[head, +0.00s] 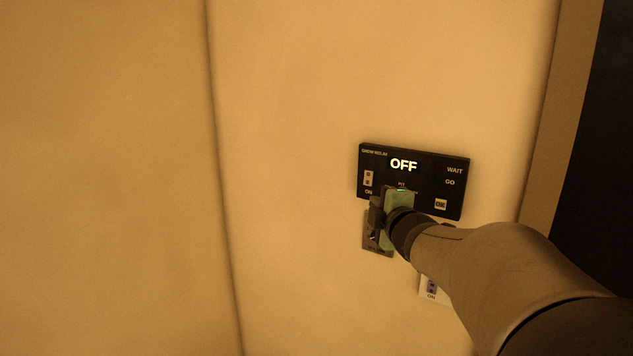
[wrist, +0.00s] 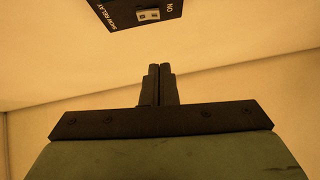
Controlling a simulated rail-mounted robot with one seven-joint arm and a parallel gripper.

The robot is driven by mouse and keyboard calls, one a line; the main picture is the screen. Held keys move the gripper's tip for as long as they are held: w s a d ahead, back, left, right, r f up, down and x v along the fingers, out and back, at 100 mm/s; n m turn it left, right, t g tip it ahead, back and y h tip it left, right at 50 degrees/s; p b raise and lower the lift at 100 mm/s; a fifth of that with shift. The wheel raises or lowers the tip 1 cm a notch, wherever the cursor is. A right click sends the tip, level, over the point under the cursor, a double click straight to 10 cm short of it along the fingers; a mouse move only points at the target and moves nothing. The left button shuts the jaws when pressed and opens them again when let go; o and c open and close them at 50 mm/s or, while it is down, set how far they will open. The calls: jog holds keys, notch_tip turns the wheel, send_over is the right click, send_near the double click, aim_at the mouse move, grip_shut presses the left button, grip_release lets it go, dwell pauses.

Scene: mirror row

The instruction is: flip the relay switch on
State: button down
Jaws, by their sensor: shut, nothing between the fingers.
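The relay switch (head: 368,178) is a small white rocker at the left of a black wall panel (head: 430,191), with "ON" printed below it. The panel's lit display (head: 403,165) reads "OFF". My gripper (head: 374,215) is in front of the panel's lower left part, just below the switch in the picture. In the wrist view its two fingers (wrist: 159,73) are together and empty, with a gap in the picture between their tips and the rocker.
The panel also has a "WAIT" and "GO" area (head: 453,177) and a white button (head: 440,204) at right. A grey plate (head: 378,246) and a white switch plate (head: 431,290) sit below, partly hidden by my arm. The wall (head: 290,150) left of the panel is bare.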

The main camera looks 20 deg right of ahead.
jog(key=shift+s+d+r, duration=0.1)
jog(key=shift+r, duration=0.05)
jog(key=p, duration=0.2)
send_near(364, 182)
jog(key=w+a, duration=0.3)
jog(key=w+d+p, duration=0.2)
jog(key=shift+w+d, duration=0.1)
jog(key=shift+d, duration=0.25)
jog(key=shift+w+d+f, duration=0.3)
